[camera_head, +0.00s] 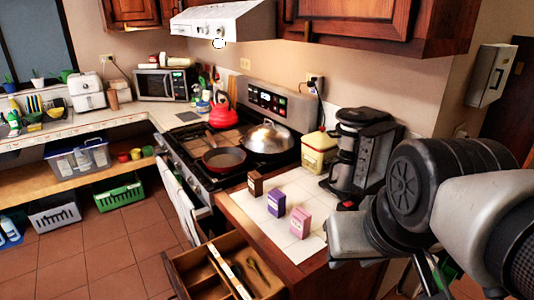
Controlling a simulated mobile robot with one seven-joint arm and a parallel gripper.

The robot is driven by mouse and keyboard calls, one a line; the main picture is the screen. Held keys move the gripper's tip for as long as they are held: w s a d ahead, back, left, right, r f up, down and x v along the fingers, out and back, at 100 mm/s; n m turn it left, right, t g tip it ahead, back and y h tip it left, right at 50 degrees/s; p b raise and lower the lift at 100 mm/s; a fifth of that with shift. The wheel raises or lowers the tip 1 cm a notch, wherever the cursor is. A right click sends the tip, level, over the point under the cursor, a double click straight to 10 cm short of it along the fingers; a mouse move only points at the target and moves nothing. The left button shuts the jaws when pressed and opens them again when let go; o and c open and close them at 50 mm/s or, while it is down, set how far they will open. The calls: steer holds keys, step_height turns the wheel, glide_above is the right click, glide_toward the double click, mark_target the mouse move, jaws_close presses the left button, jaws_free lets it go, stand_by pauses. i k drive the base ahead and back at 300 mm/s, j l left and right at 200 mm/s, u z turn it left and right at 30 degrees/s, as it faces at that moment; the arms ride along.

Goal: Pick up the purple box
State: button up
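The purple box (276,203) is a small upright carton with a pale label. It stands on the white tiled counter (262,217) right of the stove, in the middle of a row of three boxes. A dark brown box (255,183) stands behind it to the left. A pink box (300,222) stands in front of it to the right. The purple box touches neither my arm nor my gripper. My arm fills the right side of the head view, right of the boxes. My gripper's fingers cannot be made out, so whether they are open or shut is not shown.
A black coffee maker (360,150) and a cream and red canister (318,151) stand behind the boxes. A pan (224,160) and lidded pot (269,138) sit on the stove. An open drawer (190,268) juts out below the counter's left edge.

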mark_target(276, 199)
steer(key=i+l+u, duration=0.1)
steer(key=l+u, duration=0.15)
steer(key=l, duration=0.25)
steer(key=l+u, duration=0.3)
steer(key=l, duration=0.25)
steer(key=i+l+u, duration=0.6)
steer(key=l, duration=0.2)
